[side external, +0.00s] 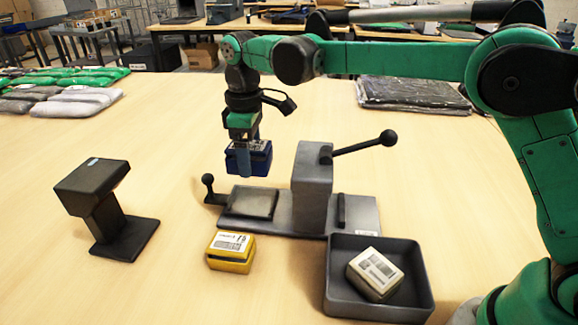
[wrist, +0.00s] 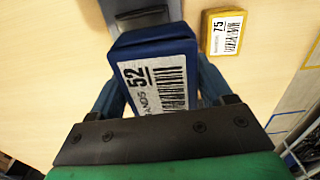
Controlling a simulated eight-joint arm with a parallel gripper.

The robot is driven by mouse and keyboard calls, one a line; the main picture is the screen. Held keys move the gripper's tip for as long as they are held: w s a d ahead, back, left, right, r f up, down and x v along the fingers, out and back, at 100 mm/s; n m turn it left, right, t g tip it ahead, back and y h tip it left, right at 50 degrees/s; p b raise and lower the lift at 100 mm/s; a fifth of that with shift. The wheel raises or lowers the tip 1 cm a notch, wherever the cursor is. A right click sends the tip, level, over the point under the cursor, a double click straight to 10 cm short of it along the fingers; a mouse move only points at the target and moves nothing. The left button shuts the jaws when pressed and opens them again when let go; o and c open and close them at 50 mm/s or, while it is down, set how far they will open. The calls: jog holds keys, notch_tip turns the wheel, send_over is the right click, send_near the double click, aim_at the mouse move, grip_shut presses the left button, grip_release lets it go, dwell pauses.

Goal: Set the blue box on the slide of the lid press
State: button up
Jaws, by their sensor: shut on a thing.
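The blue box (side external: 259,157) is held in my gripper (side external: 243,150), in the air above the left end of the lid press in the side external view. In the wrist view the blue box (wrist: 158,80) shows a white label with "52" and a barcode, between the two fingers. The lid press (side external: 312,185) is grey, with a tall block and a lever with a ball end. Its slide (side external: 252,203) is a flat plate left of the block, with nothing on it. The box is apart from the slide. In the wrist view part of the press (wrist: 135,12) shows beyond the box.
A yellow box (side external: 230,252) stands in front of the press. A dark tray (side external: 335,300) holds a cream box (side external: 375,273). A black stand (side external: 105,205) is at left. Bagged garments (side external: 65,95) lie at the back left, and a dark bagged stack (side external: 412,94) lies behind the press.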

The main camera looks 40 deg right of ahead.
aim_at(254, 201)
jog(key=shift+w+d+f, duration=0.2)
jog(key=shift+w+f, duration=0.3)
jog(key=shift+f, duration=0.05)
jog(key=shift+w+d+f, duration=0.2)
jog(key=shift+w+f, duration=0.25)
jog(key=shift+f, duration=0.05)
jog(key=shift+w+d+f, duration=0.1)
jog(key=shift+w+f, duration=0.1)
jog(key=shift+f, duration=3.65)
jog(key=o, duration=1.2)
jog(key=shift+o, duration=0.2)
jog(key=shift+r, duration=2.85)
